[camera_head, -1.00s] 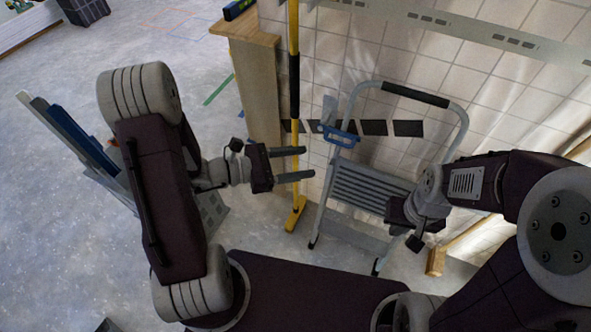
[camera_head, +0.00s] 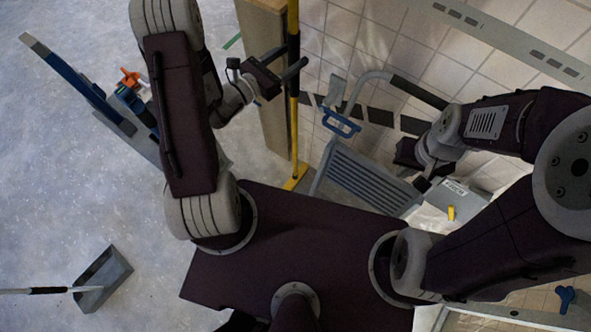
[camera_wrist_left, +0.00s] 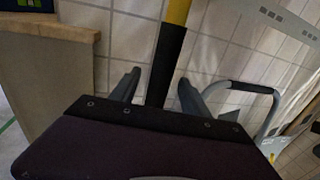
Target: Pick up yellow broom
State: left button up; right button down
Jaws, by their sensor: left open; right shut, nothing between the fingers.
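The yellow broom (camera_head: 294,130) stands upright against the tiled wall, with a black grip on its upper pole and a yellow foot on the floor. In the left wrist view, the black grip (camera_wrist_left: 165,65) runs up between the two fingers, with yellow pole above it. My left gripper (camera_head: 293,58) is open at the black grip, one finger on each side. Contact with the pole cannot be told. My right gripper (camera_head: 424,184) is shut and empty, in front of the grey step ladder, away from the broom.
A dustpan (camera_head: 103,279) lies at lower left. The left floor has free room.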

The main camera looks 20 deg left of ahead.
pick_arm(q)
jog(key=p+x, duration=0.1)
jog(key=x, duration=0.3)
jog(key=shift+w+d, duration=0.2)
jog(key=shift+w, duration=0.15)
jog(key=shift+s+a, duration=0.1)
grip_shut()
jog(key=shift+r, duration=0.1)
